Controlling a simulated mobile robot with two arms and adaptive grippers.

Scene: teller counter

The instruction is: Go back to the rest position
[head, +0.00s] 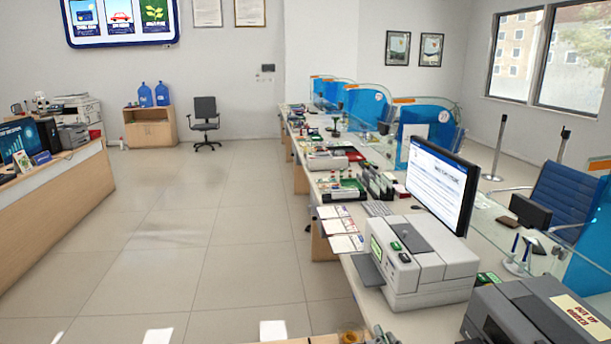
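Neither of my grippers shows in the head view, and no arm of mine can be made out. The long teller counter (338,293) runs from the lower right away to the back. A grey and white banknote machine (436,272) with a small green display stands on its near part. A monitor (438,184) with a lit page stands behind the machine. A dark grey machine (530,312) with a cream label sits at the lower right, cut off by the frame edge.
The tiled floor (200,250) left of the counter is clear. A wooden desk (62,205) stands at the left. An office chair (204,122) and a cabinet (148,133) with blue water bottles are at the back. Blue partitions (424,130) line the counter's right side.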

